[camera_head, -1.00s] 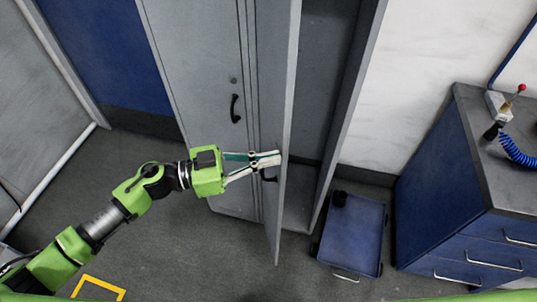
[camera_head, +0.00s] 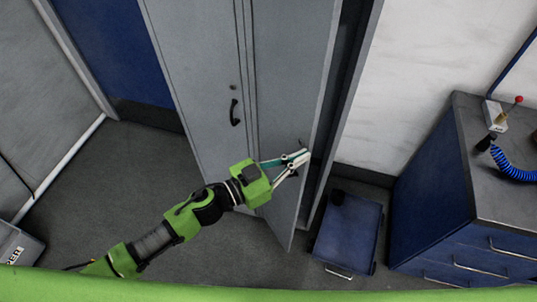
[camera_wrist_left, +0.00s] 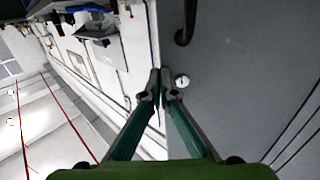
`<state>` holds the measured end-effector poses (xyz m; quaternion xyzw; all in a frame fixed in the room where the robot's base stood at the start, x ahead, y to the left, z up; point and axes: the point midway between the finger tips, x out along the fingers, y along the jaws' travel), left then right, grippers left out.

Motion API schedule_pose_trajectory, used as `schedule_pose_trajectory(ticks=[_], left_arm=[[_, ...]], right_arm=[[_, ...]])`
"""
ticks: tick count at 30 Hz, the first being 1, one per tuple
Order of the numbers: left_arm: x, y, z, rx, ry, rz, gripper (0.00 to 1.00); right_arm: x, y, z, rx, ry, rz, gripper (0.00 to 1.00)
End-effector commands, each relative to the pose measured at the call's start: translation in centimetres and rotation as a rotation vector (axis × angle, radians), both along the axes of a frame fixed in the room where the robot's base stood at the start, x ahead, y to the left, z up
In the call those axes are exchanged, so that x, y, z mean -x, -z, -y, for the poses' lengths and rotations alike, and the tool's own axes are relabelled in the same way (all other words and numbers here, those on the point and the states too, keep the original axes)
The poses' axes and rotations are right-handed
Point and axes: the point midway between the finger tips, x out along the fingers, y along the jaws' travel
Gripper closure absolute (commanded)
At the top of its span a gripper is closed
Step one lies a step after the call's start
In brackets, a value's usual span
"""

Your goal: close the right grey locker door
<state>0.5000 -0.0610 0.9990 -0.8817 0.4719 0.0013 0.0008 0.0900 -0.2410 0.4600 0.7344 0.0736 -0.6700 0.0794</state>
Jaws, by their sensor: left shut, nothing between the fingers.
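The right grey locker door (camera_head: 288,75) stands partly open, with a dark gap between its free edge and the locker's right side (camera_head: 358,75). My left gripper (camera_head: 304,156) is shut and empty. Its fingertips are at the outer face of this door, near its free edge; I cannot tell whether they touch. In the left wrist view the shut fingertips (camera_wrist_left: 163,88) show in front of the grey door (camera_wrist_left: 235,60), beside a round lock (camera_wrist_left: 182,80) and a black handle (camera_wrist_left: 186,30). My right gripper is not in view.
The left locker door (camera_head: 195,70) is shut, with a black handle (camera_head: 234,113). A blue cart (camera_head: 349,235) stands on the floor just right of the locker. A blue drawer cabinet (camera_head: 435,200) is further right. Grey floor is clear left of the arm.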

Motion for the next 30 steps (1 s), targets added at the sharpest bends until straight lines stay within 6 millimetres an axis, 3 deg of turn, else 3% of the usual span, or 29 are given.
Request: schedule_pose_trajectory(ticks=[5, 12, 17, 30], left_arm=[[-1.8, 0.1, 3.3, 0.007, -0.142, -0.005, 1.0], [-4.5, 0.4, 6.5, 0.008, -0.307, -0.006, 1.0], [-6.5, 0.4, 7.9, -0.001, -0.337, 0.004, 1.0], [-10.3, 0.2, 10.6, -0.001, -0.334, 0.004, 1.0]], right_arm=[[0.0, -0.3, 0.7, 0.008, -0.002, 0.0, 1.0], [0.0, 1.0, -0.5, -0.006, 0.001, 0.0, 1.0], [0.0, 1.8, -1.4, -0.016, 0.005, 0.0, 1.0], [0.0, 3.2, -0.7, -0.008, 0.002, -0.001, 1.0]])
